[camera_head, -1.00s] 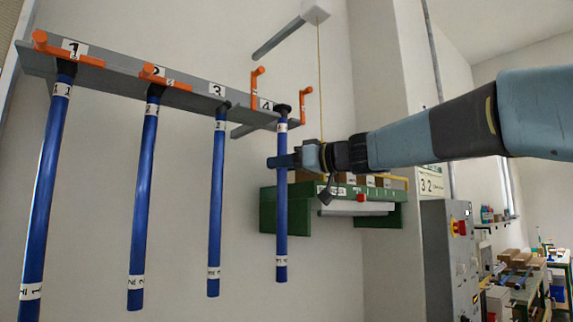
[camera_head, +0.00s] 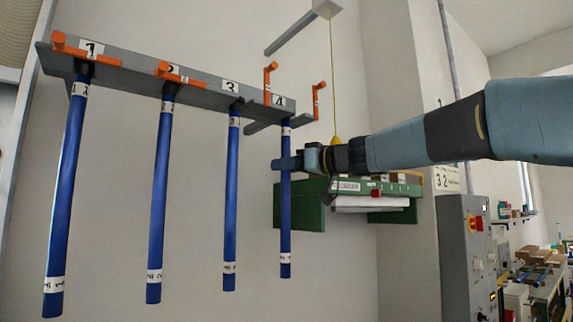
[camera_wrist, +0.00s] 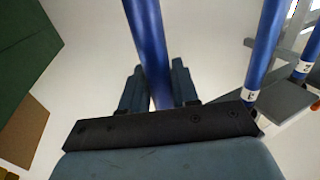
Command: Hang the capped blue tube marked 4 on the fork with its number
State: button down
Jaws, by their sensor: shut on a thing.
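The blue tube marked 4 (camera_head: 286,215) hangs upright at the right end of the grey rail. My gripper (camera_head: 287,163) is shut on its upper part, coming from the right. In the wrist view the tube (camera_wrist: 149,45) runs between the two fingers (camera_wrist: 158,90). The fork marked 4 (camera_head: 279,101) is the grey rail end with two orange upright pegs. The tube's top meets the underside of this fork just right of the number plate. Its black cap is hidden, so I cannot tell whether it rests on the fork.
Blue tubes marked 1 (camera_head: 65,190), 2 (camera_head: 160,200) and 3 (camera_head: 232,200) hang from the rail (camera_head: 200,92) to the left. A green shelf unit (camera_head: 300,208) is behind my gripper. A yellow cord (camera_head: 332,75) hangs at the back. A grey cabinet (camera_head: 462,250) stands right.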

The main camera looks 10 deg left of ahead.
jog(key=shift+f, duration=0.1)
jog(key=c, duration=0.8)
grip_release()
jog(key=shift+d, duration=0.1)
